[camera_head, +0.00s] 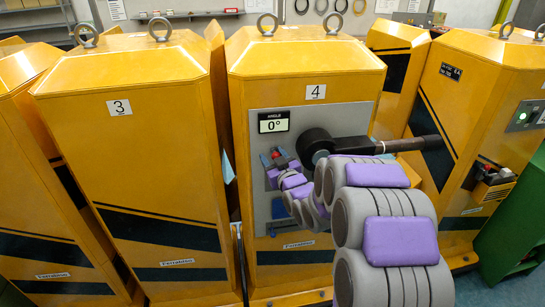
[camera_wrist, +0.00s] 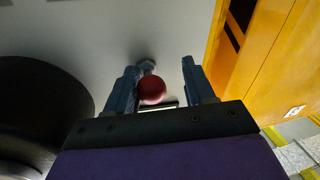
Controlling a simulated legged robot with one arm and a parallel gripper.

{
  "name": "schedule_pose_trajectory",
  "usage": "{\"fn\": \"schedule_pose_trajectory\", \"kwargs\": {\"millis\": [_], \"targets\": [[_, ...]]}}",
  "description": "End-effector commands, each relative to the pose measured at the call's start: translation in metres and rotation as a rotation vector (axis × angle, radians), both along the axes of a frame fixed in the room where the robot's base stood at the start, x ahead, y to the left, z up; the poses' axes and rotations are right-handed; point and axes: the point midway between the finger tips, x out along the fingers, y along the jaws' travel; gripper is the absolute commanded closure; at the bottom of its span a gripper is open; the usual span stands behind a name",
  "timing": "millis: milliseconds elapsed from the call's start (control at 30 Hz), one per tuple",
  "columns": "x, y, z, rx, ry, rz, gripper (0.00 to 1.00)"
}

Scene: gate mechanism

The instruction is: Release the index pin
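The index pin shows as a red ball knob (camera_wrist: 152,90) on a short metal stem standing out from the grey panel in the wrist view. It shows small and partly hidden in the head view (camera_head: 281,153). My gripper (camera_wrist: 160,82) has its two blue fingers apart, one on each side of the knob. The left finger is close to the knob, and contact cannot be told; a clear gap shows on the right. In the head view my gripper (camera_head: 278,158) is at the panel's upper left, below the angle display (camera_head: 273,122), which reads 0°.
A black round hub (camera_head: 315,146) with a dark crank handle (camera_head: 410,145) extends right, just beside my gripper. It fills the left of the wrist view (camera_wrist: 40,110). Yellow cabinet 4 (camera_head: 300,65) carries the grey panel (camera_head: 355,115); cabinet 3 (camera_head: 120,150) stands left.

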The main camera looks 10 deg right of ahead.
Motion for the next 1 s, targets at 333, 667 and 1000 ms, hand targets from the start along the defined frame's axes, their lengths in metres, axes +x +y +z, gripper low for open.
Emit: {"fn": "schedule_pose_trajectory", "kwargs": {"millis": [333, 667, 1000], "targets": [[-0.0005, -0.0025, -0.0002, 0.002, 0.001, -0.003, 0.8], [-0.0007, -0.0017, -0.0006, 0.001, 0.002, -0.003, 1.0], [-0.0014, -0.0013, -0.0006, 0.0, 0.004, -0.002, 1.0]]}}
